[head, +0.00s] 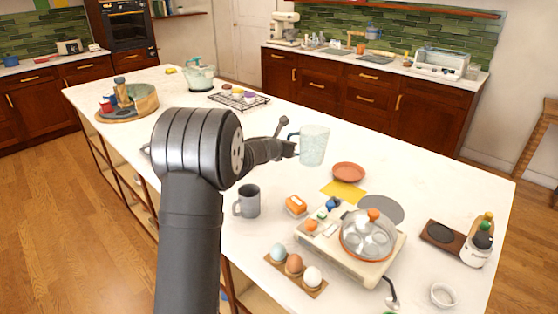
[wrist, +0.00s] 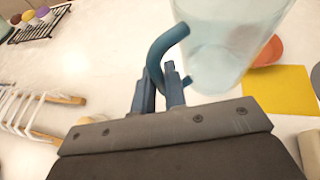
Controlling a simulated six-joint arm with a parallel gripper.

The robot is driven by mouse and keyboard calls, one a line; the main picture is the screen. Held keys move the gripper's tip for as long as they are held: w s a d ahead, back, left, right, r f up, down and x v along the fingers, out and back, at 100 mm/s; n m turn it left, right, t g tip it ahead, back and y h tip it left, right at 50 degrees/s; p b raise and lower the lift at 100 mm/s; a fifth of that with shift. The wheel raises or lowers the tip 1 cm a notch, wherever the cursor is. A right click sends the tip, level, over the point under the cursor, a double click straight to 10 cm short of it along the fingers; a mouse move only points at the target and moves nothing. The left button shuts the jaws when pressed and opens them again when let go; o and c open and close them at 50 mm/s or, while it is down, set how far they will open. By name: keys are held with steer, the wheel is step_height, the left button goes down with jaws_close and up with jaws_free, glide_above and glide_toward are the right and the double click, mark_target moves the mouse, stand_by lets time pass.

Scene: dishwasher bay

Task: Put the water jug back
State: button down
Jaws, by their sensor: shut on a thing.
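The water jug (head: 314,147) is clear pale blue with a darker blue handle on its left side. It stands nearly upright over the white island counter (head: 440,170), near the middle. My gripper (head: 291,148) is at the jug's left side and is shut on the handle. The wrist view shows the jug (wrist: 228,45) large at the top, with my gripper's two fingers (wrist: 165,82) at the curved handle (wrist: 160,52). I cannot tell whether the jug's base touches the counter.
A terracotta plate (head: 349,172) and yellow cloth (head: 341,191) lie just right of the jug. A grey mug (head: 248,201), hob with a lidded pan (head: 367,237) and egg holder (head: 294,274) stand nearer. A rack with cupcakes (head: 239,98) is behind.

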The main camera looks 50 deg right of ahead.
steer(key=shift+w+a+f, duration=0.1)
steer(key=shift+w+f, duration=0.75)
steer(key=shift+f, duration=0.3)
steer(key=shift+w+a+f, duration=0.1)
steer(key=shift+w+f, duration=0.7)
steer(key=shift+f, duration=0.35)
steer(key=shift+w+a+f, duration=0.1)
steer(key=shift+w+f, duration=0.75)
steer(key=shift+f, duration=0.3)
steer(key=shift+f, duration=0.15)
steer(key=c, duration=1.5)
jaws_free()
steer(key=v, duration=1.2)
steer(key=shift+d, duration=0.1)
